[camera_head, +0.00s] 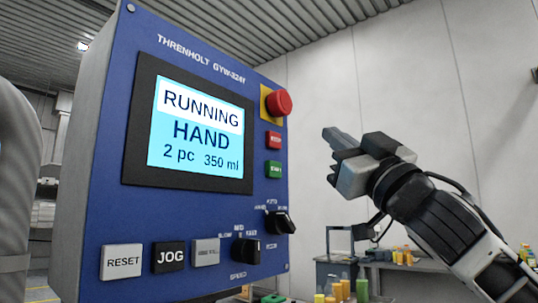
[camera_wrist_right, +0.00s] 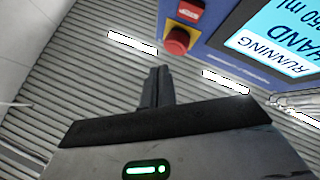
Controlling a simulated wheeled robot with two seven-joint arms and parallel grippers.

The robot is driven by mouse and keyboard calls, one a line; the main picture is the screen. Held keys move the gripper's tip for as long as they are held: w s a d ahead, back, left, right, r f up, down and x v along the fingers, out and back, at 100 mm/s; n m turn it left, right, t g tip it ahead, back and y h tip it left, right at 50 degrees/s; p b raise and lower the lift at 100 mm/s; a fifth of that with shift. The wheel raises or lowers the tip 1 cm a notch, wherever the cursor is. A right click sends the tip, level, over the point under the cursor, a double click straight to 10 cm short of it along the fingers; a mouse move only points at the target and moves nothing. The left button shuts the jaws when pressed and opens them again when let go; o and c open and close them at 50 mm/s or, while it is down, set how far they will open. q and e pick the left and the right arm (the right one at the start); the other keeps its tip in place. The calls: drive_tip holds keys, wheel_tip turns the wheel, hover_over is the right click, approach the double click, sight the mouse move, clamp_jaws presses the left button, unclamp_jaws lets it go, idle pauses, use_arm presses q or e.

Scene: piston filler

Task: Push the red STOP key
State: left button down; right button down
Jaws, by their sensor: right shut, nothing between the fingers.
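The red STOP key (camera_head: 273,140) is a small rectangular key on the right side of the blue panel (camera_head: 215,60), below a red mushroom button (camera_head: 278,102) on a yellow plate. The green key (camera_head: 273,169) sits below it. My right gripper (camera_head: 332,136) is shut and empty, to the right of the red key and apart from the panel. In the right wrist view, the shut fingers (camera_wrist_right: 156,76) point up the picture, with the mushroom button (camera_wrist_right: 176,42) and the red key (camera_wrist_right: 189,11) above and to their right. My left gripper is not in view.
The screen (camera_head: 198,128) reads RUNNING, HAND, 2 pc 350 ml. Lower on the panel are a RESET key (camera_head: 122,262), a black JOG key (camera_head: 168,257), a grey key (camera_head: 206,252) and two black knobs. A bench with colored bottles stands behind at lower right.

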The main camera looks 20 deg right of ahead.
drive_tip(key=shift+r, duration=0.5)
drive_tip(key=p, duration=0.1)
approach(278, 133)
drive_tip(key=shift+s+d+r+x, duration=0.1)
drive_tip(key=shift+x, duration=0.75)
drive_tip(key=shift+s+d+r+x, duration=0.1)
drive_tip(key=shift+r+x, duration=0.05)
drive_tip(key=shift+x, duration=0.7)
drive_tip(key=shift+s+d+r+x, duration=0.1)
drive_tip(key=shift+x, duration=0.75)
drive_tip(key=shift+w+a, duration=0.2)
drive_tip(key=shift+w, duration=0.15)
drive_tip(key=shift+w+a+p, duration=0.2)
drive_tip(key=shift+w+p, duration=0.1)
drive_tip(key=shift+w, duration=0.05)
idle(0.6)
drive_tip(key=shift+s+d, duration=0.1)
drive_tip(key=shift+s, duration=0.05)
drive_tip(key=shift+s+d, duration=0.3)
drive_tip(key=shift+s, duration=0.25)
drive_tip(key=shift+s+d+b, duration=0.15)
drive_tip(key=shift+s+d, duration=0.3)
drive_tip(key=shift+s, duration=0.25)
drive_tip(key=shift+s+d+b, duration=0.15)
drive_tip(key=shift+s+d, duration=0.25)
drive_tip(key=shift+s, duration=0.35)
drive_tip(key=shift+s+d+b, duration=0.15)
drive_tip(key=shift+s+d, duration=0.3)
drive_tip(key=shift+s, duration=0.25)
